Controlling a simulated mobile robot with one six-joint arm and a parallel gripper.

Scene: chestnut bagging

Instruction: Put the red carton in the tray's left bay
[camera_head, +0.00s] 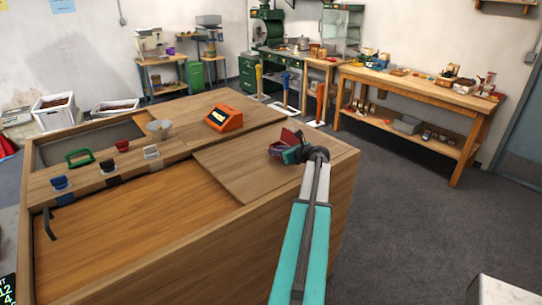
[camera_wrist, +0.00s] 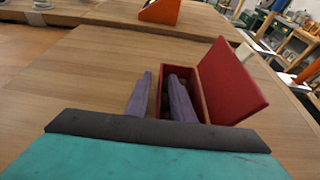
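The red carton (camera_wrist: 231,85) stands on the wooden counter in the wrist view, its lid raised on the right. Brownish contents show faintly inside. My gripper (camera_wrist: 161,88) reaches down at it with two purple fingers apart. The left finger is outside the carton's left wall and the right finger is over or inside its opening. A narrow gap shows beside the wall; firm contact is not visible. In the head view the carton (camera_head: 291,136) is at the counter's right end, partly hidden by my gripper (camera_head: 287,152). I cannot make out a tray with bays.
An orange device (camera_head: 223,119) stands farther back on the counter. White crates (camera_head: 55,111) stand beyond. The counter between the carton and the orange device is clear.

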